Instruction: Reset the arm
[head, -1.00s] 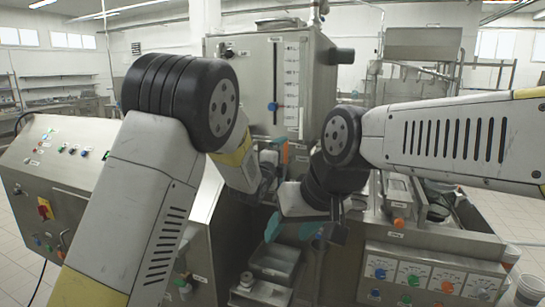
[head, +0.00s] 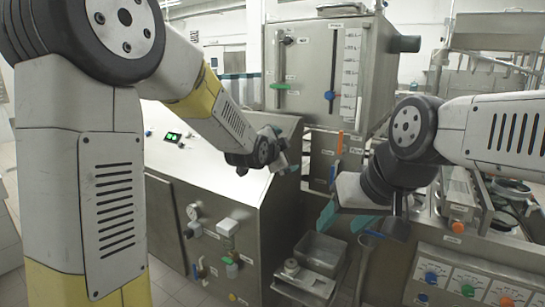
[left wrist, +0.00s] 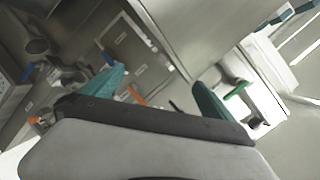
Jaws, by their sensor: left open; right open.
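My left arm reaches in from the left and ends at a dark wrist (head: 258,153) beside the front of the metal cabinet; its fingers are hard to make out in the head view. In the left wrist view, my left gripper (left wrist: 158,92) has two teal fingers spread wide with nothing between them. My right gripper (head: 346,219) hangs in front of the machine at right of centre, its teal fingers apart and empty, pointing down and to the left. No object is held by either.
A steel tank (head: 310,75) with a level scale stands behind the grippers. A sloped metal cabinet (head: 215,170) is left of centre. A small metal tray (head: 320,252) sits low in the middle. A knob panel (head: 465,280) is at lower right.

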